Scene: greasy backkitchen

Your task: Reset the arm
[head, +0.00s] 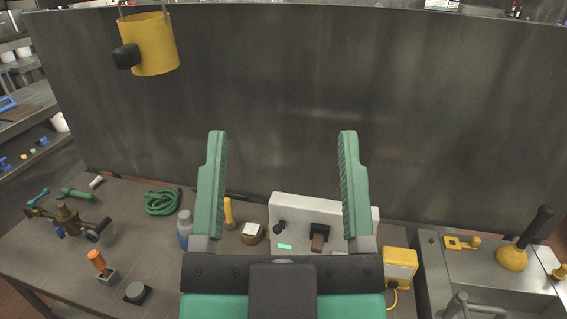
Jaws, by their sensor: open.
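My gripper (282,185) is in the middle of the head view, with two green fingers spread wide apart. It is open and nothing is between its fingers. It points towards the grey metal back panel and hides part of the bench below it. Behind and below the fingers, a white box (345,211) with dark knobs and a small green light stands on the bench. The rest of my arm is not seen beyond the gripper's base.
A yellow bucket (155,45) hangs at the upper left on the back panel (400,90). A coiled green hose (162,201), a brown valve fitting (68,216) and an orange-handled tool (98,262) lie on the left bench.

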